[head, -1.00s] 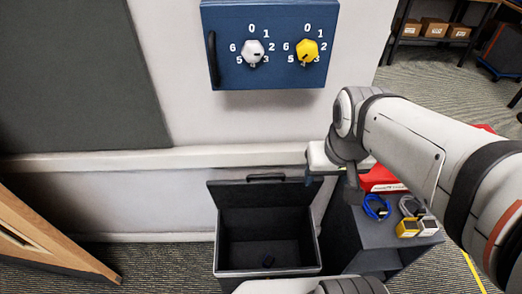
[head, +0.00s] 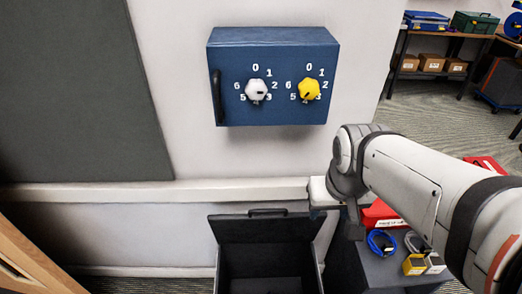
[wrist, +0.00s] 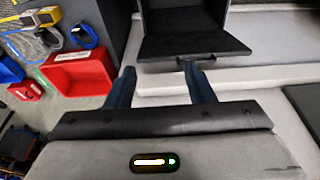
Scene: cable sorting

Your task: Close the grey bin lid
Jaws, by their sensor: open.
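The grey bin (head: 268,262) stands on the floor against the wall, and its inside shows dark. Its lid (head: 262,229) is open, tilted up at the back, with a dark handle (head: 267,211) on its upper edge. In the wrist view the open lid (wrist: 195,40) lies beyond my fingers, its handle (wrist: 190,62) close to the right fingertip. My gripper (wrist: 160,84) is open, with nothing between its two blue fingers. In the head view it is to the right of the lid, partly hidden by my wrist.
A blue wall box (head: 272,85) with a white knob (head: 256,91) and a yellow knob (head: 309,90) hangs above the bin. Right of the bin stands a dark stand (head: 385,270) with a blue cable (head: 380,242) and red tray (head: 380,215). A wooden panel (head: 30,262) is at left.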

